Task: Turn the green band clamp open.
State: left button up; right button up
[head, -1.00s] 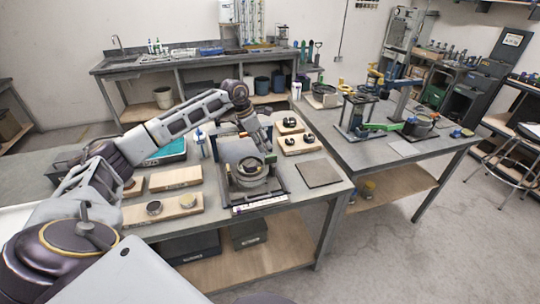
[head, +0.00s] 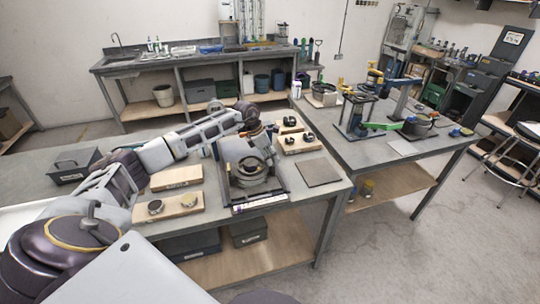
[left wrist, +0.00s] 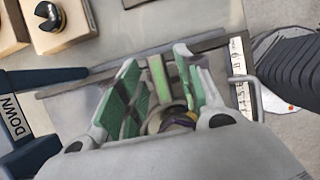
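A grey fixture (head: 277,196) with a round metal part (head: 252,181) stands on the near bench in the head view. My left gripper (head: 247,158) is over the back of this fixture, partly merging with it in that view. In the left wrist view my left gripper (left wrist: 158,62) is open, with two green-padded fingers. A narrow green bar (left wrist: 159,78), seemingly part of the green band clamp, stands between them with a gap on each side. A yellowish and dark round part (left wrist: 172,118) shows below the bar. The rest of the clamp is hidden. My right gripper is out of view.
Wooden blocks with round parts lie left of the fixture (head: 163,209) and behind it (head: 299,143). A flat grey plate (head: 318,172) lies to the right. A grey bin (head: 75,168) stands at left. A blue part marked DOWN (left wrist: 30,125) shows in the wrist view.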

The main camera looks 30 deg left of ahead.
pick_arm(q)
jog(key=shift+c, duration=0.3)
grip_shut()
